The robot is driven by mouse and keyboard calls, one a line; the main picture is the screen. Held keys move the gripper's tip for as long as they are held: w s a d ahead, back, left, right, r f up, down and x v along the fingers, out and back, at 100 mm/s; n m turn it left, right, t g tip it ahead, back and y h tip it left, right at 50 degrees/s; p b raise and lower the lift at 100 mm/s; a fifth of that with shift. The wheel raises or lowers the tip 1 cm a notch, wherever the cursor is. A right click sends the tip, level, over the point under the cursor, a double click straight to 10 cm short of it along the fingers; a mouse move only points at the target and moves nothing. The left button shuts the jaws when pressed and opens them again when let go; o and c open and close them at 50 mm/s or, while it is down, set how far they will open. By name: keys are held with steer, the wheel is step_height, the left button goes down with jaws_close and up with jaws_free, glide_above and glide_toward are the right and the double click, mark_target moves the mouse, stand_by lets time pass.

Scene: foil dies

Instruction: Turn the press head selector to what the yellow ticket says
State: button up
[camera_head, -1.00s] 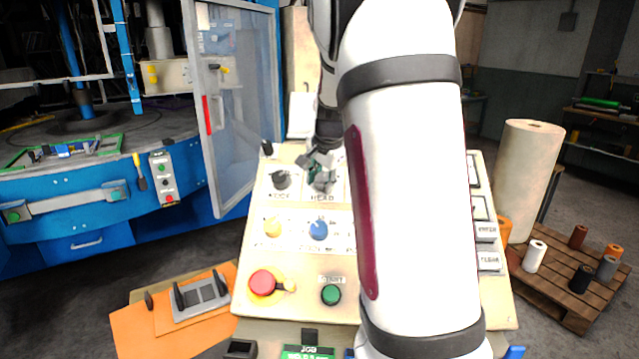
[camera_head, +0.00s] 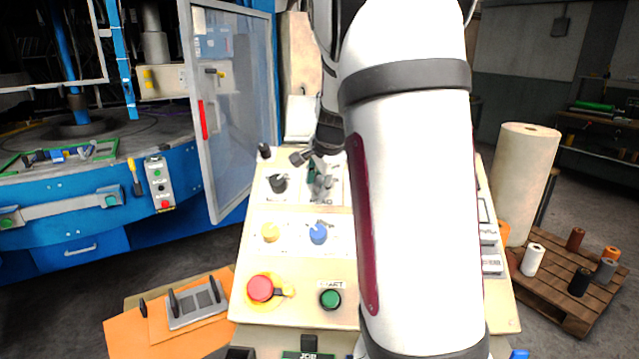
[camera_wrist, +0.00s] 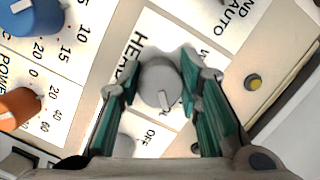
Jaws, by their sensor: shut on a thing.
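The press head selector (camera_wrist: 158,76) is a round grey knob on a white plate lettered HEAD. In the wrist view its pale pointer line aims down the picture, towards the side lettered OFF. My gripper (camera_wrist: 161,90) has its green-padded fingers on either side of this knob and is shut on it. In the head view my gripper (camera_head: 317,173) is over the upper middle of the cream control panel (camera_head: 290,218) and hides most of the knob. I see no yellow ticket in either view.
A black knob (camera_head: 278,183) sits left of the selector. Yellow (camera_head: 271,232) and blue (camera_head: 318,233) knobs are below, then a red stop button (camera_head: 260,288) and a green START button (camera_head: 330,299). The blue press (camera_head: 90,190) with its clear door stands left.

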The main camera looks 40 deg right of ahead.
steer(key=o, duration=1.1)
steer(key=shift+o, duration=0.2)
steer(key=v, duration=1.2)
steer(key=s+a+n+y, duration=0.25)
steer(key=a+n, duration=0.25)
steer(key=a, duration=0.6)
steer(key=s+a+f+n, duration=0.3)
steer(key=s+a+n, duration=0.5)
steer(key=a, duration=0.1)
steer(key=s+a+f+n, duration=0.3)
steer(key=s+a+n, duration=0.5)
steer(key=a, duration=0.2)
steer(key=shift+s+a+f, duration=0.2)
steer(key=shift+s, duration=0.05)
